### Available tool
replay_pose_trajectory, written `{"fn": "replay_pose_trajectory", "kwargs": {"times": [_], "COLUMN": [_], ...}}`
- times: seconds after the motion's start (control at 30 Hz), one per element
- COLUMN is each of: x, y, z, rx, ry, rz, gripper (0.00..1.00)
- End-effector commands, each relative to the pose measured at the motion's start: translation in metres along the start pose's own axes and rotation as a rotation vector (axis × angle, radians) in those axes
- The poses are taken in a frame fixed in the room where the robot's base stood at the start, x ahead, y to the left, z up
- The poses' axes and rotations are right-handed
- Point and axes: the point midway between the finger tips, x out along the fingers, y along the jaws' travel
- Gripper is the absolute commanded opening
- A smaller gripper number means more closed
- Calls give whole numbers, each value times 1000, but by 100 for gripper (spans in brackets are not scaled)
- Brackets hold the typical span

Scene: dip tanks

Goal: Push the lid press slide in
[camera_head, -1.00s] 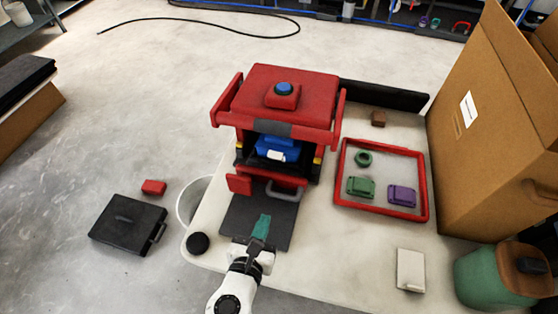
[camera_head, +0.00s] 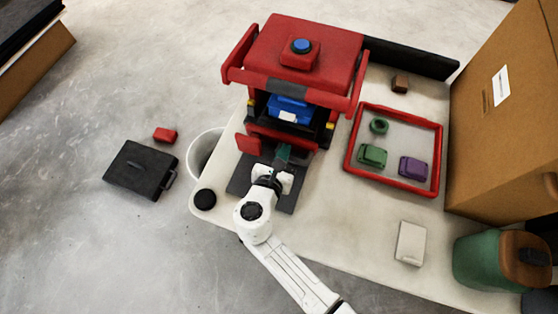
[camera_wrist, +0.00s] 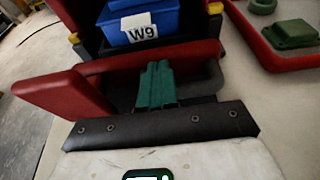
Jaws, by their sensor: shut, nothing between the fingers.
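The lid press (camera_head: 305,55) is a red housing with a blue button on top, standing at the back of the table. Its slide, with a red front bar (camera_head: 262,131), sticks out toward me at the bottom. A blue container (camera_head: 290,108) labelled W9 sits inside the press, and it also shows in the wrist view (camera_wrist: 127,24). My gripper (camera_head: 284,150) is shut and empty, with its teal fingers (camera_wrist: 157,70) pointing at the slide's front. In the wrist view the fingertips overlap the grey handle (camera_wrist: 205,82); contact cannot be told.
A red-rimmed tray (camera_head: 438,160) with green and purple pieces lies right of the press. A white block (camera_head: 410,243), a green canister (camera_head: 485,268) and a large cardboard box (camera_head: 500,120) stand further right. A black disc (camera_head: 204,199) sits at the left table edge.

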Motion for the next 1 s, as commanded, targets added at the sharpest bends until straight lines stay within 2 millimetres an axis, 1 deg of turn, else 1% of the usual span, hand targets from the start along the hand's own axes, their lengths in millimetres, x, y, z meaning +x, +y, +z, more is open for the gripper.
{"fn": "replay_pose_trajectory", "kwargs": {"times": [0.13,0.5,0.57,0.73,0.8,1.0], "x": [7,10,15,41,48,50], "y": [0,0,0,0,0,0], "z": [0,0,2,9,12,14], "rx": [-1,0,1,1,-1,2], "ry": [0,0,0,-1,0,0], "rz": [0,0,-1,-4,-2,0], "gripper": [0,0,0,0,0,0]}}
